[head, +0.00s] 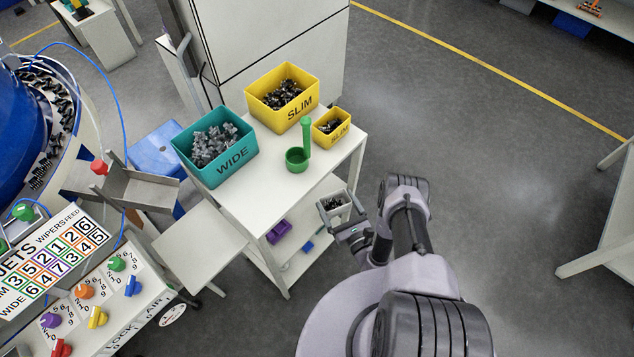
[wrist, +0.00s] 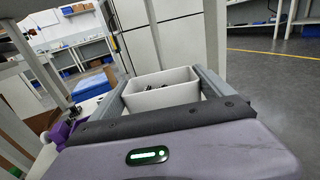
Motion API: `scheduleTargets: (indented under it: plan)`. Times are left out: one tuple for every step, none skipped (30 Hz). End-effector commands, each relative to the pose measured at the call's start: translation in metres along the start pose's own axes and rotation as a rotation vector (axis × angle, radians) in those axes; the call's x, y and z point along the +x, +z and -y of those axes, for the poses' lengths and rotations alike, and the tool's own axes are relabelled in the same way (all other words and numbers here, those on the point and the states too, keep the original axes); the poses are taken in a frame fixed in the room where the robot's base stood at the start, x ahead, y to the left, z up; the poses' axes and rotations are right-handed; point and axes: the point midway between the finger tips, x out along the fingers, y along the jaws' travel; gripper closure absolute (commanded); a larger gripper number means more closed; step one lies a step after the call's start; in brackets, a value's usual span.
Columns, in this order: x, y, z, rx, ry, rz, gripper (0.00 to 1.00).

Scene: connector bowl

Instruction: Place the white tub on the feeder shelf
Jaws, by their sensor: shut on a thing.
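The white tub (head: 326,220) is held in my gripper (head: 347,222), beside the right side of the white cart and below its top. It holds dark small parts. In the wrist view the tub (wrist: 181,97) sits upright between the two grey fingers of my gripper (wrist: 162,90), which press on its sides. A pale flat shelf (head: 198,246) juts out between the feeder's control panel and the cart, and it looks bare. I take it for the feeder shelf. The tub is to the right of it, with the cart in between.
The cart top (head: 263,178) bears a teal WIDE bin (head: 232,168), a large yellow SLIM bin (head: 301,113), a small yellow bin (head: 340,134) and a green scoop (head: 297,160). A purple container (head: 279,231) is on its lower shelf. The blue feeder bowl (head: 62,110) is left. Floor at right is free.

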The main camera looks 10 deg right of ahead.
Motion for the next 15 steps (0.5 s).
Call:
scheduleTargets:
  plan:
    - [0.018,-0.01,-0.003,-0.004,0.008,0.005,0.58]
    - [0.029,-0.011,-0.002,-0.004,0.006,0.005,0.58]
    - [0.043,-0.012,-0.002,-0.002,0.006,0.005,0.58]
    - [0.054,-0.014,-0.002,-0.004,0.005,0.005,0.58]
    - [0.065,-0.015,-0.002,-0.003,0.005,0.005,0.58]
    - [0.078,-0.016,-0.002,-0.004,0.003,0.005,0.58]
    - [0.087,-0.016,-0.001,-0.004,0.003,0.005,0.58]
    - [0.094,-0.016,-0.002,-0.002,0.002,0.004,0.58]
    - [0.103,-0.016,-0.001,-0.002,0.001,0.003,0.58]
    - [0.108,-0.015,-0.001,-0.001,0.001,0.003,0.58]
    - [0.112,-0.015,-0.001,-0.001,0.0,0.002,0.58]
    - [0.116,-0.015,-0.001,0.0,0.0,0.002,0.58]
    - [0.117,-0.017,-0.001,0.001,-0.001,0.001,0.58]
    - [0.118,-0.021,-0.001,0.001,-0.001,0.0,0.58]
    - [0.118,-0.028,-0.001,0.002,-0.001,-0.001,0.58]
